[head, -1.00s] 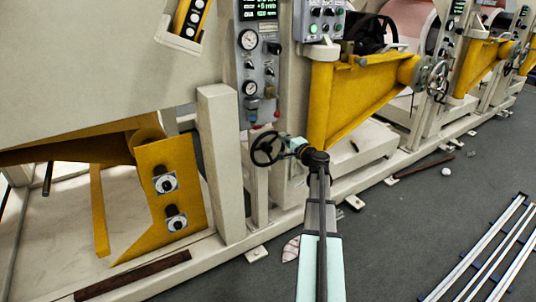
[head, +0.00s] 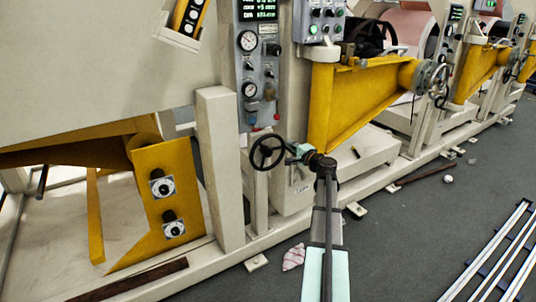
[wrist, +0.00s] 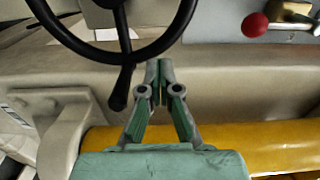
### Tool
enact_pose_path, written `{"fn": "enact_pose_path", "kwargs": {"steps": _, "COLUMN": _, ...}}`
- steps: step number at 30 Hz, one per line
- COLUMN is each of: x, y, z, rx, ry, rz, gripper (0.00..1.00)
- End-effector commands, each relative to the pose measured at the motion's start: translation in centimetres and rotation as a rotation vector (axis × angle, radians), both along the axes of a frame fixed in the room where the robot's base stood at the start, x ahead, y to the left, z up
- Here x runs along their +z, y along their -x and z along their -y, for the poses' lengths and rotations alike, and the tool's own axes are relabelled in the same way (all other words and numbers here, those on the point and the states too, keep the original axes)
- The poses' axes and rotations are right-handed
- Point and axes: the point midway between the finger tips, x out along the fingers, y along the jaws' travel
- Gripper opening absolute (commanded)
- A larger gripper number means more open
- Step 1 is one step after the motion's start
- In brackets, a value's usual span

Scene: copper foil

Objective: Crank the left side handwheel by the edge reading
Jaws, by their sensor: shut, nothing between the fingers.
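The left side handwheel (head: 267,151) is a black spoked wheel on the machine's front frame, below the control panel. In the wrist view its lower rim (wrist: 115,56) arcs across the top left, and a dark handle (wrist: 122,88) hangs down past it. My gripper (head: 290,149) is just right of the wheel in the head view. In the wrist view my gripper (wrist: 159,66) is shut and empty, with its tips close to the rim's lower right part. I cannot tell whether they touch it. The readout screen (head: 258,10) is cut by the top edge; its small text is unclear.
The control panel (head: 255,75) with gauges stands above the wheel. A yellow bracket (head: 340,105) juts out to the right, and another handwheel (head: 438,82) is farther right. A red knob (wrist: 255,25) shows in the wrist view.

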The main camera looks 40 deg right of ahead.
Motion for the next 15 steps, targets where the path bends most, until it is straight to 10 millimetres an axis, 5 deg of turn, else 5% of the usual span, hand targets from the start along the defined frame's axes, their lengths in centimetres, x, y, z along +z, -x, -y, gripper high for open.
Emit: {"fn": "enact_pose_path", "kwargs": {"steps": 15, "x": -0.1, "y": 4.2, "z": -0.6, "rx": 0.0, "ry": -0.001, "rz": 0.0, "gripper": 0.0}}
